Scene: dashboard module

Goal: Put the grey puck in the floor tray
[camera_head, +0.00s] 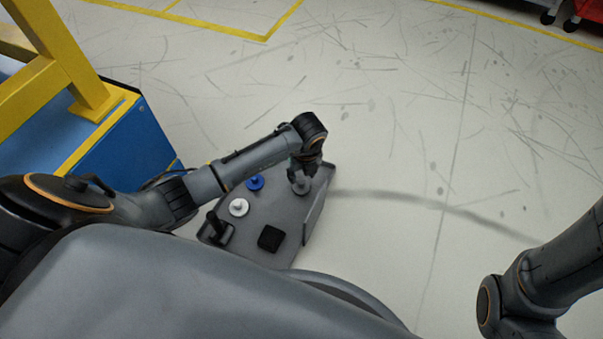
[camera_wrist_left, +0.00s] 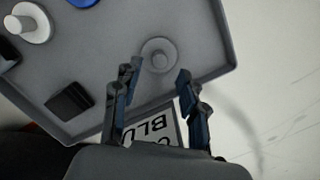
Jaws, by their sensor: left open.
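The grey puck (camera_head: 301,186), a round disc with a raised knob, sits in the grey tray (camera_head: 275,208) near its far right end. It also shows in the left wrist view (camera_wrist_left: 159,55), flat on the tray floor (camera_wrist_left: 110,45). My left gripper (camera_head: 303,172) is open above the puck. In the left wrist view its two fingertips (camera_wrist_left: 157,74) are apart, with the puck just beyond the gap between them and nothing held. My right arm comes in at the lower right of the head view, but its gripper is not visible.
A white puck (camera_head: 239,207), a blue puck (camera_head: 255,183) and a black block (camera_head: 270,238) share the tray. A partly hidden sign (camera_wrist_left: 155,128) shows letters at the tray's edge. A blue and yellow structure (camera_head: 125,150) stands left. The floor to the right is open.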

